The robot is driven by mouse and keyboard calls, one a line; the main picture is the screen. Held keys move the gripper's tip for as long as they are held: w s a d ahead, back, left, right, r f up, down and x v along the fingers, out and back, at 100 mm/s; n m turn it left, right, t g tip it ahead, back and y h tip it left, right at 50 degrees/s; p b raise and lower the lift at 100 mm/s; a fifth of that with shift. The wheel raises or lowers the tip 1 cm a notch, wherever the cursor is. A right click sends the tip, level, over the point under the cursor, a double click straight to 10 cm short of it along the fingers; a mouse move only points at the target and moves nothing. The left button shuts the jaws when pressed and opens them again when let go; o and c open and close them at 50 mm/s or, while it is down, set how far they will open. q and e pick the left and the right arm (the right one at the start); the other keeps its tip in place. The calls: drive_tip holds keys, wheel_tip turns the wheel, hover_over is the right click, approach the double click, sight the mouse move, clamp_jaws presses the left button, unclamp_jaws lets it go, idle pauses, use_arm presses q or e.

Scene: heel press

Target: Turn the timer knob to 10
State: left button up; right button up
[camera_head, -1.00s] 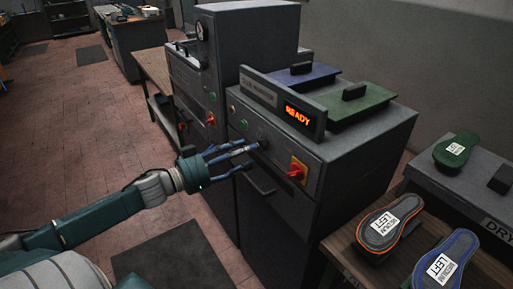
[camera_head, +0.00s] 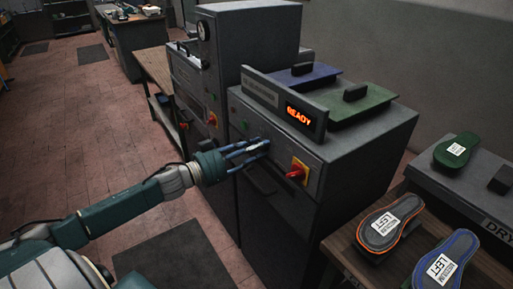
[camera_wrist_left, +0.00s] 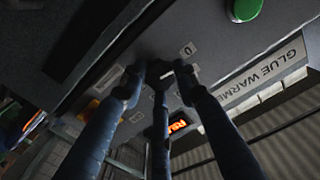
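The timer knob is on the front panel of the glue warmer (camera_head: 345,150), left of the red switch. It is mostly hidden by the fingers of my left gripper (camera_head: 266,148). In the left wrist view the gripper's three dark blue fingers (camera_wrist_left: 160,78) meet the panel around the knob's place, with tips close together. Whether they press on the knob cannot be seen. A small white label reading 0 (camera_wrist_left: 187,50) is beside the fingertips, and another label (camera_wrist_left: 137,117) shows lower. The knob's pointer cannot be read. My right gripper is not in view.
An orange READY display (camera_head: 299,115) is above the panel. A red switch on a yellow plate (camera_head: 297,173) is right of the fingers. A green button (camera_wrist_left: 245,9) shows in the wrist view. Insoles lie on the right-hand bench (camera_head: 340,245).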

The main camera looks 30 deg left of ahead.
use_arm(q)
drive_tip(key=shift+r+m, duration=0.1)
drive_tip(key=shift+m, duration=0.2)
drive_tip(key=m+b, duration=0.1)
drive_tip(key=m, duration=1.4)
drive_tip(key=shift+d, duration=0.1)
drive_tip(key=shift+m, duration=0.3)
idle(0.4)
drive_tip(key=o, duration=1.2)
drive_tip(key=shift+d, duration=0.1)
drive_tip(key=shift+c, duration=0.2)
drive_tip(key=shift+s, duration=0.1)
drive_tip(key=v, duration=1.2)
